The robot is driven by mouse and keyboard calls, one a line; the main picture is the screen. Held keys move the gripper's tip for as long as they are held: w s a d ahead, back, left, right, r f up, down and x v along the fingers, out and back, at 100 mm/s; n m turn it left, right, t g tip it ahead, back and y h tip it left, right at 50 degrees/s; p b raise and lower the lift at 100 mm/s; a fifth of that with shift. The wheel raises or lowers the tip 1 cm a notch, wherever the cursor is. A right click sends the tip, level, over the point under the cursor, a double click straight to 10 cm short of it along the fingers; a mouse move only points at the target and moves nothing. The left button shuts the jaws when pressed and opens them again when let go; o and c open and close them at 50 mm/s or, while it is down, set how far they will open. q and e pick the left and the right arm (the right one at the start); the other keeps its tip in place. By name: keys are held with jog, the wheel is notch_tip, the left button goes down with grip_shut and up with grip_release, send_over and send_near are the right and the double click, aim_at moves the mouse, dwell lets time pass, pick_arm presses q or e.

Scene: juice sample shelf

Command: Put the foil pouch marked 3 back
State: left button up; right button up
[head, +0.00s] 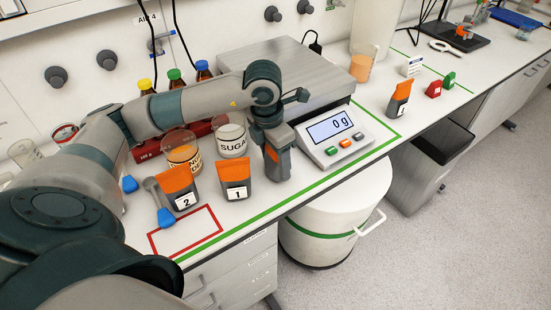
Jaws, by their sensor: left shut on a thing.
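My left gripper (268,125) is shut on a dark foil pouch with an orange patch (272,153), just left of the scale's front. No number shows on this pouch. The foil pouch marked 2 (178,185) and the foil pouch marked 1 (235,178) stand upright side by side to its left, both orange-topped. Another orange-topped pouch (399,100) stands right of the scale, its number too small to read. I cannot tell whether the held pouch touches the bench. My right gripper is not in view.
A scale (335,135) reads 0 g. A sugar beaker (231,138) and an orange powder beaker (182,155) stand behind the pouches. A red outlined area (207,209) is empty at the front left. A white drum (318,222) stands below the bench edge.

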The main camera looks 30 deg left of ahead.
pick_arm(q)
jog(key=shift+f, duration=0.45)
jog(key=o, duration=1.3)
jog(key=shift+o, duration=0.2)
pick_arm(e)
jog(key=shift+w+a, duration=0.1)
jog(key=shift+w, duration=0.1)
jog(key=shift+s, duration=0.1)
